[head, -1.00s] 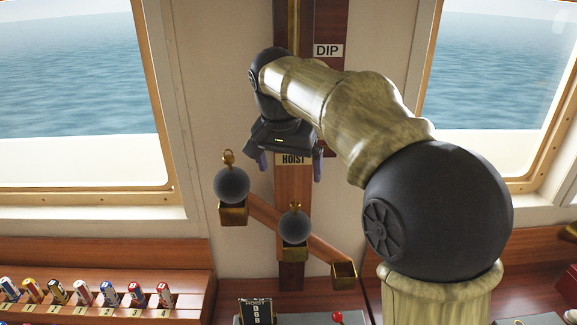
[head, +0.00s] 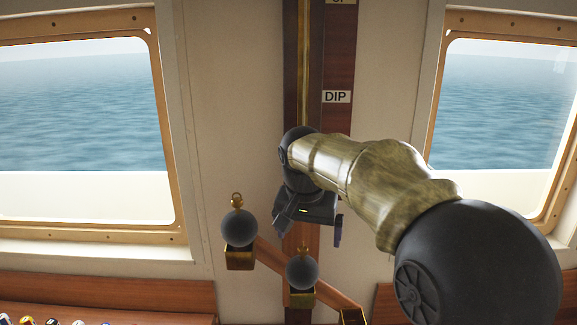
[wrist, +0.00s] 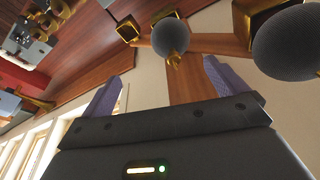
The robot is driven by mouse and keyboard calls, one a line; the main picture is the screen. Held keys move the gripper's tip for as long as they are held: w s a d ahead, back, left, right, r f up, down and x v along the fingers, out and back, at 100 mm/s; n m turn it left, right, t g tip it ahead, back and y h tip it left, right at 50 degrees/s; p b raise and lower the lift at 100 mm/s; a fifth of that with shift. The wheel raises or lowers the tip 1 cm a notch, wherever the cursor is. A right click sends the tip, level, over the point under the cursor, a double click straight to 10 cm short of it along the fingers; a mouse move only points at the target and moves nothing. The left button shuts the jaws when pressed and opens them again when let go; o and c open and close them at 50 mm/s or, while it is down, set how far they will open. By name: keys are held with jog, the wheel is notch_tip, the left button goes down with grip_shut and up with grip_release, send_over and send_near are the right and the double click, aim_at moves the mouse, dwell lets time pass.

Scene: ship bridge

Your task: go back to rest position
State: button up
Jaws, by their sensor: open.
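My gripper (head: 307,232) is in front of the wooden upright between the windows, above the balls. In the wrist view its two purple fingers (wrist: 163,85) are wide apart with nothing between them. Beyond the fingers are a dark ball (wrist: 171,37) with a brass top and a second dark ball (wrist: 288,42). In the head view one ball (head: 239,228) sits on a brass cup at the left, and the other ball (head: 302,272) sits on a lower cup. The gripper hides the HOIST label's place.
A wooden upright with a DIP label (head: 336,97) rises behind my arm. An empty-looking brass cup (head: 353,316) is at the lower right. Windows (head: 80,120) stand on both sides. Several small coloured items (head: 52,321) sit along the bottom left edge.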

jog(key=s+d+f+n, duration=0.1)
jog(key=s+d+f, duration=0.2)
jog(key=s+f, duration=0.2)
jog(key=s+d+f+n, duration=0.1)
jog(key=s+d+f, duration=0.3)
jog(key=f, duration=0.5)
jog(key=s+d+f+n+y, duration=0.1)
jog(key=s+d+f, duration=0.2)
jog(key=s+f, duration=0.4)
jog(key=shift+s+d, duration=0.4)
jog(key=shift+s, duration=0.2)
jog(key=shift+c, duration=0.5)
